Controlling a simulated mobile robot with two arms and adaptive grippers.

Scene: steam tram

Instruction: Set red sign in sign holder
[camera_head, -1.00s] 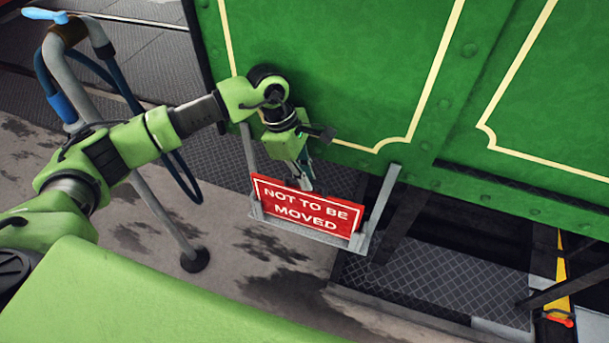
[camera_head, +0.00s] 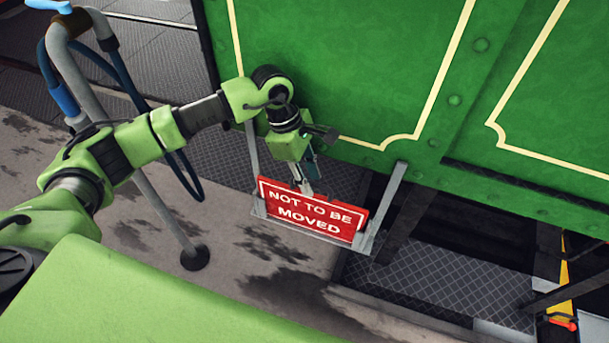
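The red sign (camera_head: 311,213), lettered "NOT TO BE MOVED" in white, shows near the middle of the view. It sits in the grey metal sign holder (camera_head: 366,240), with its lower edge along the holder's bottom rail. The holder hangs by two uprights below the green tram side. My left gripper (camera_head: 305,188) points down at the sign's top edge, left of its middle. Its fingertips are small and partly behind the sign, so I cannot tell if they grip it. My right gripper is not in view.
The green tram side (camera_head: 355,70) stands close behind the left gripper. A dark tread-plate step (camera_head: 440,275) lies to the right below the holder. A grey standpipe (camera_head: 165,215) with blue hoses stands at left. Wet paving (camera_head: 260,275) lies below the sign.

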